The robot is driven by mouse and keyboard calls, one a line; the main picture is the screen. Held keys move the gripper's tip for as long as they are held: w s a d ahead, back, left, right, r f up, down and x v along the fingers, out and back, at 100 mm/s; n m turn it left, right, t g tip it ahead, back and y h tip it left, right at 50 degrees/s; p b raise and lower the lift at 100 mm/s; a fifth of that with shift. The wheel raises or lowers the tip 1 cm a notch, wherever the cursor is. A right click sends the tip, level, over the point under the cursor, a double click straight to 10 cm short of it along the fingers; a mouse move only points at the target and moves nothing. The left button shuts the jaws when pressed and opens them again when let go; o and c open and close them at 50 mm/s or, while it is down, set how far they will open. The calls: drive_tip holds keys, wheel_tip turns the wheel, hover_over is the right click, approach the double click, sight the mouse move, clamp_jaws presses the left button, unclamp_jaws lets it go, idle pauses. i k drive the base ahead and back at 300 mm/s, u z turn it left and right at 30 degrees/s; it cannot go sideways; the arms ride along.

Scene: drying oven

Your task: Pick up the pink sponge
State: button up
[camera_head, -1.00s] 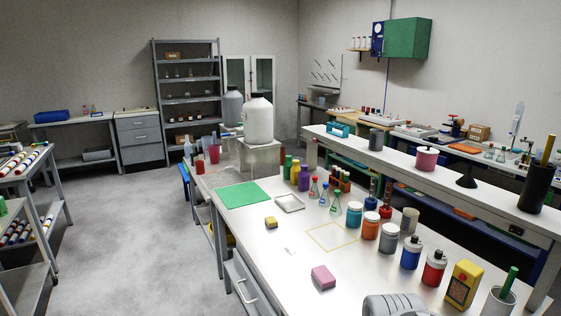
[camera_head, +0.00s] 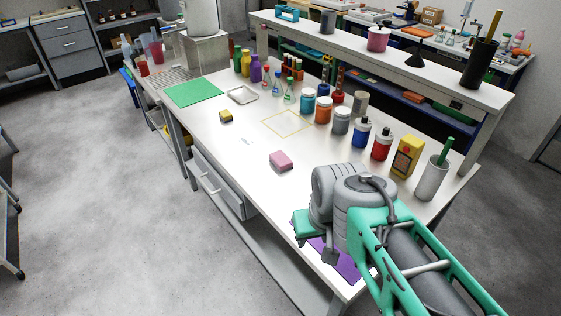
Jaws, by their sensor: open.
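The pink sponge (camera_head: 281,161) is a small block lying flat on the white bench top (camera_head: 225,140), near its front edge. Nothing touches it. My arm reaches in from the lower right, and my gripper (camera_head: 317,245) is partly hidden by the arm's grey and green links. It is open, over the near end of the bench, below and to the right of the sponge in the picture and apart from it. Its fingertips are hard to make out.
A yellow sponge (camera_head: 226,117), a green mat (camera_head: 193,93) and a white tray (camera_head: 243,95) lie farther left. Several jars and bottles, a yellow box (camera_head: 405,157) and a white cup (camera_head: 432,178) line the back. A purple mat (camera_head: 342,262) lies under my arm.

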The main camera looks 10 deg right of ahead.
sight(282, 163)
drive_tip(key=k, duration=0.6)
drive_tip(key=u, duration=0.55)
drive_tip(key=i, duration=0.55)
drive_tip(key=u, duration=0.5)
drive_tip(key=i, duration=1.6)
drive_tip(key=z, duration=1.15)
drive_tip(key=i, duration=0.3)
drive_tip(key=z, duration=0.25)
